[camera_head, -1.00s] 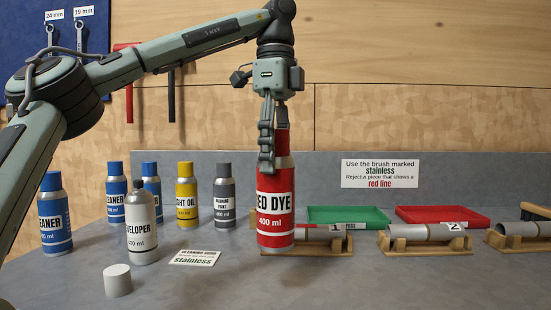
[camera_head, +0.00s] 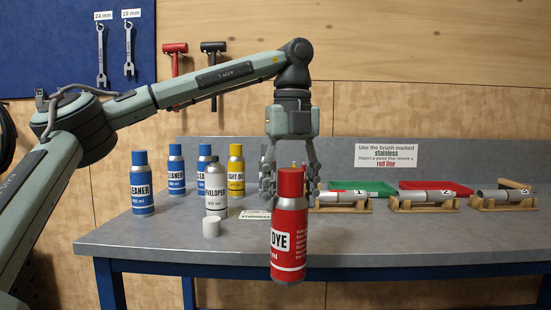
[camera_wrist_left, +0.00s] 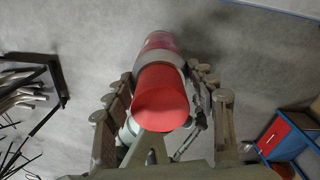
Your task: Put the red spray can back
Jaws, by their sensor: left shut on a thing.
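The red spray can (camera_head: 290,240) has a red cap and a white "DYE" label. My left gripper (camera_head: 290,197) is shut on its upper part from above. The can hangs nearly upright in front of the bench's front edge, with its base below the bench top in the picture. In the left wrist view the can (camera_wrist_left: 160,95) shows cap-first between the fingers (camera_wrist_left: 165,105), with grey floor behind it. My right gripper is in neither view.
Green (camera_head: 365,187) and red (camera_head: 436,186) trays stand behind tubes on wooden cradles (camera_head: 343,207).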

